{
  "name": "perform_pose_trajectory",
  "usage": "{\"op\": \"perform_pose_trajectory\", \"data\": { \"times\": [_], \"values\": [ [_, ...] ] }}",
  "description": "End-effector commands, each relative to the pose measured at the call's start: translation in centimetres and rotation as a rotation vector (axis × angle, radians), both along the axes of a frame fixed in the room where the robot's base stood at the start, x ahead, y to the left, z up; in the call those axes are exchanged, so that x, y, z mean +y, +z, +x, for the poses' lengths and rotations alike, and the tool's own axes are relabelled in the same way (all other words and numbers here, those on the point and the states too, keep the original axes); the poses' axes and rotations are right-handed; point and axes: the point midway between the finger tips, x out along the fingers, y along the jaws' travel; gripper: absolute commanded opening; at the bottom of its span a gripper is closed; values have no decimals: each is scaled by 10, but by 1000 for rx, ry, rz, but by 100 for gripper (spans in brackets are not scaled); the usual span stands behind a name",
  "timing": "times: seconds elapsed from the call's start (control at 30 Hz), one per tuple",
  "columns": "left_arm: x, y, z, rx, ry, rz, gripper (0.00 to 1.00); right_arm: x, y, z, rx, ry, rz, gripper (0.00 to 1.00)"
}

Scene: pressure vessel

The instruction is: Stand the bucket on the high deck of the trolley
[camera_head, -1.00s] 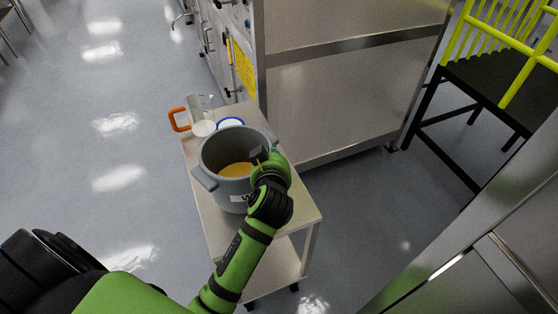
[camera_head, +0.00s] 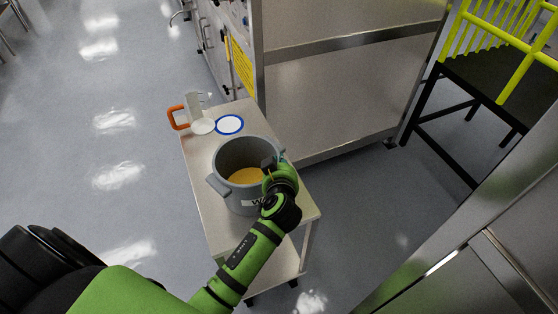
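The grey bucket (camera_head: 232,197), with yellow contents and a side handle at its left, is upright over the upper deck of the trolley (camera_head: 205,160). I cannot tell whether its base touches the deck. My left gripper (camera_head: 271,168) is at the bucket's right rim, where the other handle would be. It appears shut there, though its fingers are partly hidden. A lower trolley shelf (camera_head: 262,279) shows beneath. My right gripper is not in view.
A clear jug with an orange handle (camera_head: 178,118) and a blue-ringed white disc (camera_head: 229,125) are at the deck's far end. A steel shelf unit (camera_head: 330,110) stands close behind right. A yellow-railed black platform (camera_head: 490,80) is farther right.

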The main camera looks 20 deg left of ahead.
Motion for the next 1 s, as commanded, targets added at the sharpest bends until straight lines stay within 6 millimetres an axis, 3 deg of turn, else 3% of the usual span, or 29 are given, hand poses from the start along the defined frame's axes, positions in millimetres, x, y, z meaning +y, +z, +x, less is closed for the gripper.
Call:
{"op": "perform_pose_trajectory", "data": {
  "times": [0.03,0.07,0.47,1.0],
  "values": [
    [0,-1,0,1,1,-1,22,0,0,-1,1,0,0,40],
    [0,0,0,1,1,-1,29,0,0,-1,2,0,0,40],
    [0,4,-1,0,0,0,29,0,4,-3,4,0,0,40],
    [-30,29,-60,0,2,-3,29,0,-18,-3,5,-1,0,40]
  ]
}}
